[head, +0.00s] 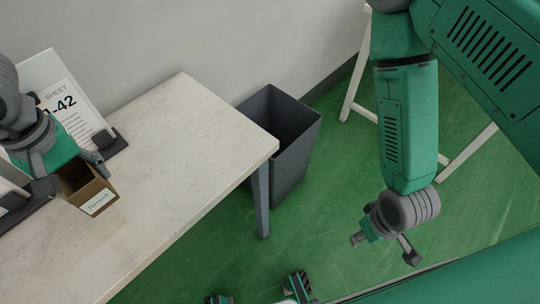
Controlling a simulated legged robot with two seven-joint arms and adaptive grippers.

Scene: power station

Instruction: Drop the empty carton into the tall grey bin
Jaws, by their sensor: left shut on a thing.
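The empty carton (97,201) is a small open-topped brown box with a white label, at the left of the head view, at the table. My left gripper (75,172) is shut on its upper edge; whether the carton touches the table I cannot tell. The tall grey bin (294,160) stands open on the floor just beyond the table's right edge. Its inside is dark and its bottom is hidden. My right gripper (385,246) hangs over the floor at the right, away from the carton and bin, its fingers spread and empty.
The pale table (190,140) has a wide clear top between carton and bin. A sheet on a dark stand (65,98) is close behind my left gripper. A table leg (262,200) stands in front of the bin. A white trestle frame (352,95) is at the back right.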

